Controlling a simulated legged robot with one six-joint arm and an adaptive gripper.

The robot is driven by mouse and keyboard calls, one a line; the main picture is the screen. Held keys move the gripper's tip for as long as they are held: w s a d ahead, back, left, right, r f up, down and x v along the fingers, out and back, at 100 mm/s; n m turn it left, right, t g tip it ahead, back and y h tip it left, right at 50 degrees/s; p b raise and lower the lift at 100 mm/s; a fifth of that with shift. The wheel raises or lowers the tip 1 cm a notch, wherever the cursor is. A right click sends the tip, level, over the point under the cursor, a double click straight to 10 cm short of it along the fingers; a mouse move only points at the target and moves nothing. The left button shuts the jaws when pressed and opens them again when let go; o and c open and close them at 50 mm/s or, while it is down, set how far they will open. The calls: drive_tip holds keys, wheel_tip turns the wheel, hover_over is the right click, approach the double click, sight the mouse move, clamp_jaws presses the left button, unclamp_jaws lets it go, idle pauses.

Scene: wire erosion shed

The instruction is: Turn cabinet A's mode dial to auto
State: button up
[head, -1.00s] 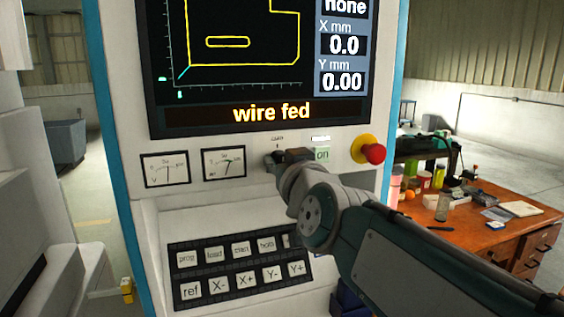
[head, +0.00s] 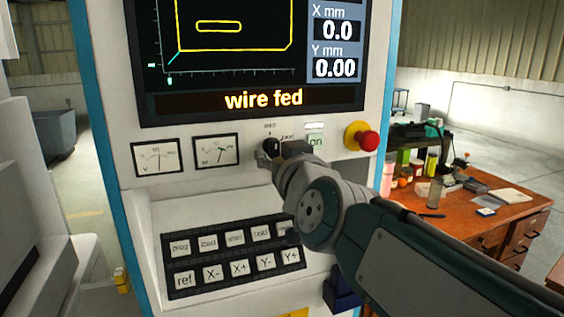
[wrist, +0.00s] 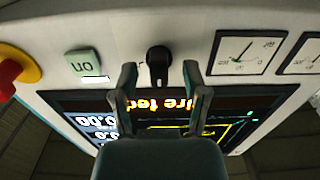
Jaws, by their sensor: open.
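The mode dial is a black knob on the white cabinet panel, below the screen; in the wrist view (wrist: 158,64) it stands between my open fingers. My gripper (wrist: 158,76) has one finger to each side of the dial, with gaps showing and nothing held. In the head view my gripper (head: 283,155) is close in front of the panel and hides part of the dial (head: 269,147). Small labels (head: 270,126) sit above the dial, too small to read surely. No cabinet letter shows.
A green-lit "on" button (head: 316,140) and a red emergency button (head: 367,140) sit right of the dial. Two gauges (head: 215,151) are left of it. The screen (head: 250,60) above reads "wire fed"; a keypad (head: 232,254) is below. A cluttered wooden desk (head: 500,225) stands to the right.

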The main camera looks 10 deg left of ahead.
drive_tip(key=shift+v, duration=2.6)
drive_tip(key=shift+a+f, duration=0.1)
drive_tip(key=s+d+f+m+g+h, duration=0.3)
drive_tip(key=s+d+f, duration=0.4)
drive_tip(key=d+f, duration=0.5)
drive_tip(key=s+d+f+m+g+h, duration=0.3)
drive_tip(key=s+d+f+g+h, duration=0.3)
drive_tip(key=d+f, duration=0.6)
wheel_tip(320, 180, down, 3)
drive_tip(key=shift+s+r+g+h, duration=0.1)
drive_tip(key=shift+s+g+h, duration=0.2)
drive_tip(key=shift+s, duration=0.15)
